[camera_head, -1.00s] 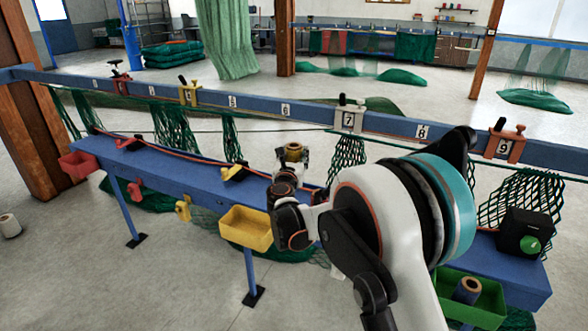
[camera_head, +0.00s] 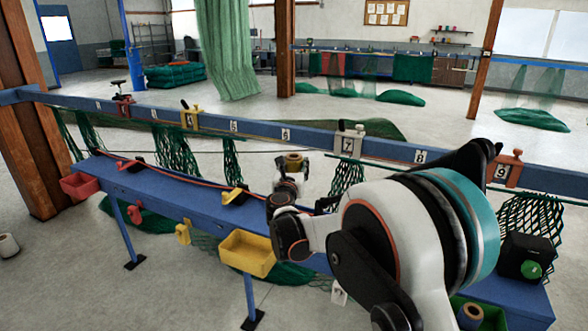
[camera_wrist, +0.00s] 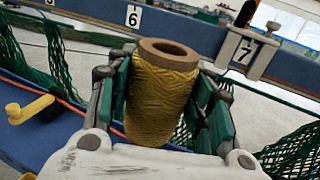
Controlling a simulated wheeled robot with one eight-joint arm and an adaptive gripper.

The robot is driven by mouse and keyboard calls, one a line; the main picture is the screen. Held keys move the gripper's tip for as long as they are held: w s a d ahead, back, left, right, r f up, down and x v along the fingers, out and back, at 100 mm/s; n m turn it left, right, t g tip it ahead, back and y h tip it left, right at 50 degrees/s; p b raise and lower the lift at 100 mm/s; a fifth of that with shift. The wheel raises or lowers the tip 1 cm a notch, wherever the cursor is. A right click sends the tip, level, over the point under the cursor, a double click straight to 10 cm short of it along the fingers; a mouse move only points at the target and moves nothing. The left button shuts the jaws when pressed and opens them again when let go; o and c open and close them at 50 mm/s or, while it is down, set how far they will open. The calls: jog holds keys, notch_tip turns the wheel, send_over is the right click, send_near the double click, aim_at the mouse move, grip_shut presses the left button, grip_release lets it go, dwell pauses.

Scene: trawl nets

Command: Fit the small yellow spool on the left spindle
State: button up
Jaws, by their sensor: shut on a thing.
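The small yellow spool (camera_wrist: 162,95), with a brown core open at the top, stands nearly upright in my gripper (camera_wrist: 166,110). The gripper's green-lined fingers are shut on its two sides. In the head view the spool (camera_head: 293,161) is above the blue bench and just in front of the numbered rail, near 6 and 7, with my gripper (camera_head: 290,182) below its top. It appears clear of the bench and rail. I cannot tell which fitting is the left spindle; the rail carries a red clamp (camera_head: 122,108) and a yellow clamp (camera_head: 191,119) to the left.
The blue rail (camera_head: 260,135) runs across with nets hanging from it. A grey clamp (camera_head: 350,142) is at 7 and a red one (camera_head: 502,171) at 9. The bench (camera_head: 165,190) carries a yellow-handled fitting (camera_head: 236,195). A yellow bin (camera_head: 246,254) hangs at its front.

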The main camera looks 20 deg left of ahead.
aim_at(295, 155)
jog(key=shift+r+p, duration=0.9)
jog(key=shift+r, duration=1.1)
jog(key=shift+d, duration=0.1)
jog(key=w+d+f+m+h, duration=0.1)
jog(key=d+f, duration=0.1)
jog(key=d, duration=1.2)
jog(key=w+d+f+h, duration=0.1)
jog(key=d, duration=1.4)
jog(key=s+d+f+h, duration=0.1)
jog(key=s+d, duration=0.4)
jog(key=d, duration=0.5)
jog(key=s+d+f+m, duration=0.1)
jog(key=s+d, duration=0.4)
jog(key=d, duration=0.6)
jog(key=shift+s+d+h, duration=0.25)
jog(key=shift+d+h, duration=0.05)
jog(key=shift+h, duration=0.1)
jog(key=shift+d, duration=0.1)
